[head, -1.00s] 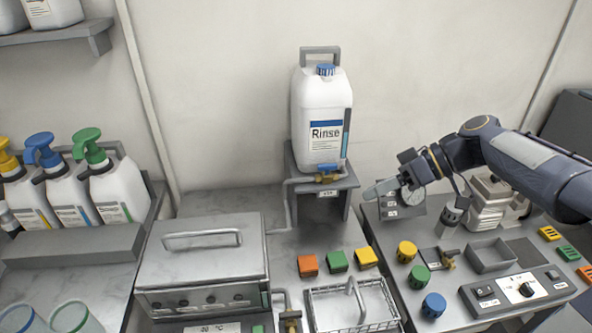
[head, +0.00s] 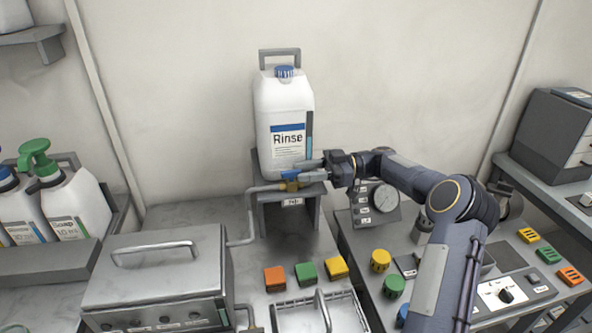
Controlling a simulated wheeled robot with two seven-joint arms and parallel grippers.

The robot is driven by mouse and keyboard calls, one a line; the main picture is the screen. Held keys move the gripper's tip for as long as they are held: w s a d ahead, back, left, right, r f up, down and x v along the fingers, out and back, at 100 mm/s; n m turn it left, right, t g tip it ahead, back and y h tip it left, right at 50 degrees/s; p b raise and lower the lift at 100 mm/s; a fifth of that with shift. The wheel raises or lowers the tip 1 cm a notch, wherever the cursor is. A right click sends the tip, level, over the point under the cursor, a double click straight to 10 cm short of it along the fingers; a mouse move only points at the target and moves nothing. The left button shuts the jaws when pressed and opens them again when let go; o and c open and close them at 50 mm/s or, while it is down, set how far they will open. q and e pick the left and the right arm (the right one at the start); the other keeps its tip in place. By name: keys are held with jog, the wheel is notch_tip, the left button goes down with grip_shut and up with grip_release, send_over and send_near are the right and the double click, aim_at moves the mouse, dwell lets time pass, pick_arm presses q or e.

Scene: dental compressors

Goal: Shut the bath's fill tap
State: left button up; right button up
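The fill tap (head: 290,182), a brass body with a blue lever (head: 291,174), sits below the white Rinse container (head: 283,115) at the front of its raised stand. A pipe (head: 252,215) runs from it down to the lidded metal bath (head: 160,275) at lower left. My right gripper (head: 306,169) comes in from the right, its fingertips at the right end of the blue lever. The fingers overlap the lever in the picture, so I cannot tell whether they touch or grip it. My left gripper is out of view.
Orange (head: 275,278), green (head: 306,271) and yellow (head: 336,266) blocks lie in front of the stand. A wire basket (head: 290,318) is at the front edge. A gauge (head: 384,198) stands right of the stand, close under my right arm. Soap bottles (head: 72,205) stand at left.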

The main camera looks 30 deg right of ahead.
aim_at(291, 176)
jog(key=shift+x, duration=1.2)
